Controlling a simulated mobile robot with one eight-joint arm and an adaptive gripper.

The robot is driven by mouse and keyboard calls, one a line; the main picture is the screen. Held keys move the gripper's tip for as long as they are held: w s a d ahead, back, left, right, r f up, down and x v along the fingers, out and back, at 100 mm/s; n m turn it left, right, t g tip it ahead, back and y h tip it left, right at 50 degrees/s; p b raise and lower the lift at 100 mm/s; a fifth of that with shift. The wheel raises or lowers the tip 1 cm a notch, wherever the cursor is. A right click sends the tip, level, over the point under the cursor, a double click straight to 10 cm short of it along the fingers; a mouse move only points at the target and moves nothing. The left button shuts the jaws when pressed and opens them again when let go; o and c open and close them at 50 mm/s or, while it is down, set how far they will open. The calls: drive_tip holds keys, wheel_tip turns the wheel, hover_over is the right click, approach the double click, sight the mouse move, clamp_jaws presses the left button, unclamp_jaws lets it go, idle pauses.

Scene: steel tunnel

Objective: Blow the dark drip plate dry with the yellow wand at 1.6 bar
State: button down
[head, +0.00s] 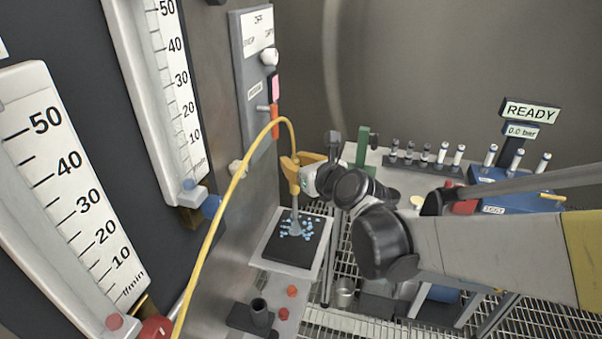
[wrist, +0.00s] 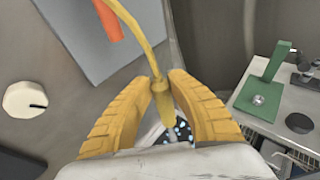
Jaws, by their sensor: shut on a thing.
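My gripper (head: 293,170) is shut on the yellow wand (wrist: 165,105), which hangs nose down between the two yellow fingers in the wrist view. A yellow hose (head: 228,195) runs from the wand's top, arching down to the lower left. The dark drip plate (head: 287,254) lies below the wand, with several light-blue drops around its middle. A greyish shape spreads from the nozzle down to the plate; I cannot tell whether the nozzle touches it. In the wrist view the plate is mostly hidden behind my gripper. A display (head: 521,131) reads 0.0 bar.
A READY sign (head: 530,112) stands above the display at the right. A panel with a white knob (head: 268,57) is on the left wall. Two flow gauges (head: 65,180) stand at far left. A vial rack (head: 425,162) and a green stand (head: 363,147) are on the back bench.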

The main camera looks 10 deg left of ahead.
drive_tip(key=shift+w+r, duration=0.1)
drive_tip(key=shift+w, duration=0.15)
drive_tip(key=shift+f+b, duration=1.2)
drive_tip(key=shift+f, duration=0.15)
drive_tip(key=shift+r, duration=0.1)
idle(0.4)
drive_tip(key=w+p, duration=0.2)
drive_tip(key=w, duration=0.1)
drive_tip(key=w+p, duration=0.1)
drive_tip(key=w, duration=0.1)
drive_tip(key=shift+w+d, duration=0.2)
drive_tip(key=shift+d, duration=0.05)
idle(0.4)
idle(1.3)
